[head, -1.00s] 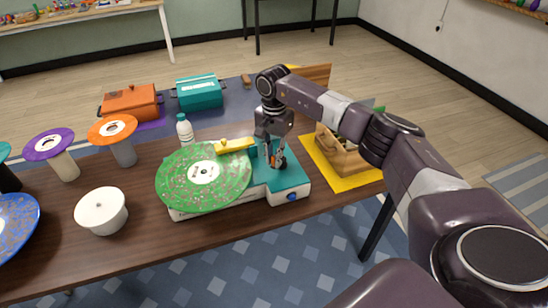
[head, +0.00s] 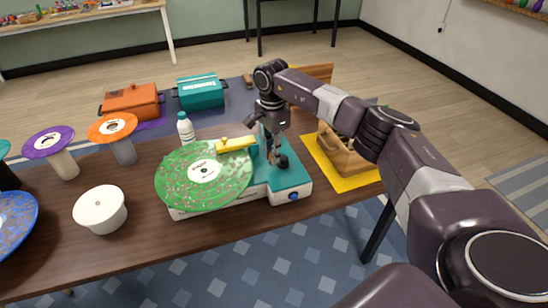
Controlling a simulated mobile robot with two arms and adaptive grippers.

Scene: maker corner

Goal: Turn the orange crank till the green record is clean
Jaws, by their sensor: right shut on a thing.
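The green record (head: 180,182) lies on the white and teal record cleaner (head: 292,184), with pale specks and blotches over its surface. A yellow arm (head: 235,145) reaches across the record's far edge. My right gripper (head: 277,157) points down over the teal part of the machine, to the right of the record. It is shut on the orange crank (head: 270,152), of which only a little orange shows between the dark fingers. The rest of the crank is hidden by the gripper. My left gripper is not in view.
A blue knob (head: 294,196) is on the machine's front. A wooden rack (head: 345,155) on a yellow mat (head: 352,183) stands right.

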